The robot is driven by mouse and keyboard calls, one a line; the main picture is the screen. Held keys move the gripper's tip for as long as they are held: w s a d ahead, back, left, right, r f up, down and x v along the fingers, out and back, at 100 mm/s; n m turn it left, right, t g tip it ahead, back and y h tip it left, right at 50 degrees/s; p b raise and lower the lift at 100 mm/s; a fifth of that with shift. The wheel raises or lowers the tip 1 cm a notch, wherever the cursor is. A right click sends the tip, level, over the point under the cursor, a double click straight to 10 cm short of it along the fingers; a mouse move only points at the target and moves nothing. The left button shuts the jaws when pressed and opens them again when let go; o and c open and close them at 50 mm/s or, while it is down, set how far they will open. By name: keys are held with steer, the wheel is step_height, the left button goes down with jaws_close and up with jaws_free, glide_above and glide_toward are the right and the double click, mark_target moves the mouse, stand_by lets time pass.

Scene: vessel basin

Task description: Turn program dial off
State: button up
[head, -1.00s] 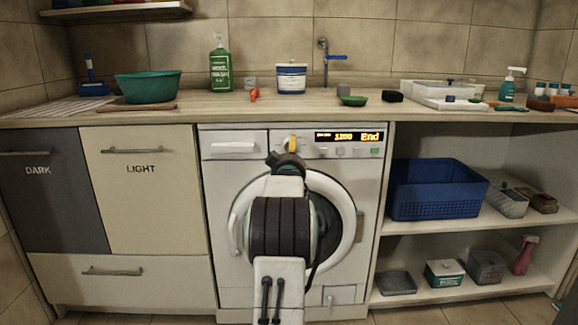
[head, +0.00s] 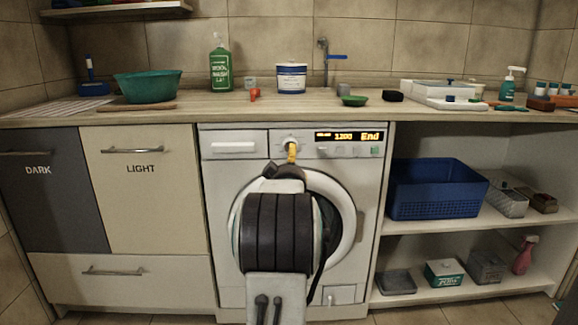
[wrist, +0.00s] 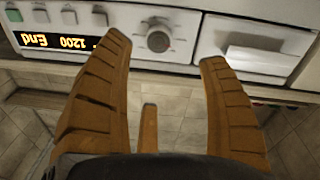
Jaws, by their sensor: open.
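The program dial (head: 290,142) is a round knob on the white washing machine's (head: 226,170) front panel, left of the lit display (head: 349,136) reading "1200 End". In the wrist view the dial (wrist: 158,39) shows as a grey knob with a light mark, seen upside down. My gripper (wrist: 164,52) is open and empty. Its two orange fingers are spread to either side of the dial in that picture, and appear apart from it. In the head view only an orange bit of my gripper (head: 292,154) shows, just below the dial; my arm hides the rest.
The detergent drawer (head: 234,147) is left of the dial, with several buttons (head: 349,152) under the display. The counter edge (head: 300,119) runs above the panel. The round door (head: 345,215) is below, partly hidden by my arm. A blue basket (head: 435,200) is on the right shelf.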

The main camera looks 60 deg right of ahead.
steer(key=shift+w+d+r+m+p, duration=0.15)
steer(key=shift+w+d+m+p, duration=0.7)
steer(key=shift+d, duration=0.95)
steer(key=shift+w+d+r+m+p, duration=0.15)
steer(key=shift+w+d+m+p, duration=0.35)
steer(key=shift+w+d, duration=1)
steer(key=shift+w+d+r+m+p, duration=0.15)
steer(key=shift+w+d+m+p, duration=0.45)
steer(key=shift+d, duration=1.55)
steer(key=shift+o, duration=0.3)
steer(key=shift+m, duration=0.25)
steer(key=c, duration=1.3)
steer(key=shift+o, duration=0.2)
